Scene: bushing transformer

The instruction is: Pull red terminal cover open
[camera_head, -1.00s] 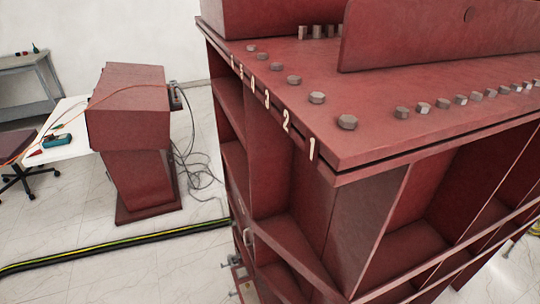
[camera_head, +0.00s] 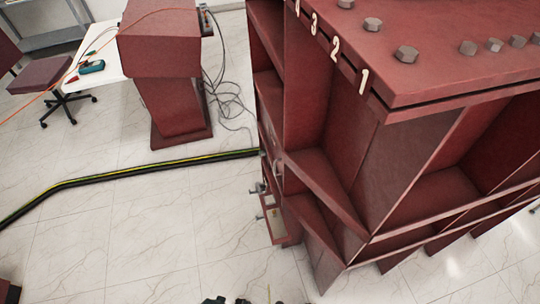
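The large red transformer (camera_head: 375,140) fills the right side, with the numbers 1, 2 and 3 along its top edge. On its left side, low down, are a small handle (camera_head: 277,168) and a red box-like part (camera_head: 276,222) with grey metal fittings (camera_head: 258,188). I cannot tell for certain which part is the terminal cover. No red cover stands visibly open.
A red cabinet (camera_head: 170,95) stands at the back left, with loose cables (camera_head: 228,100) beside it. A black and yellow-green cable (camera_head: 130,172) crosses the floor to the transformer. A chair (camera_head: 48,78) and white table (camera_head: 97,50) are farther left. The marble floor in front is clear.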

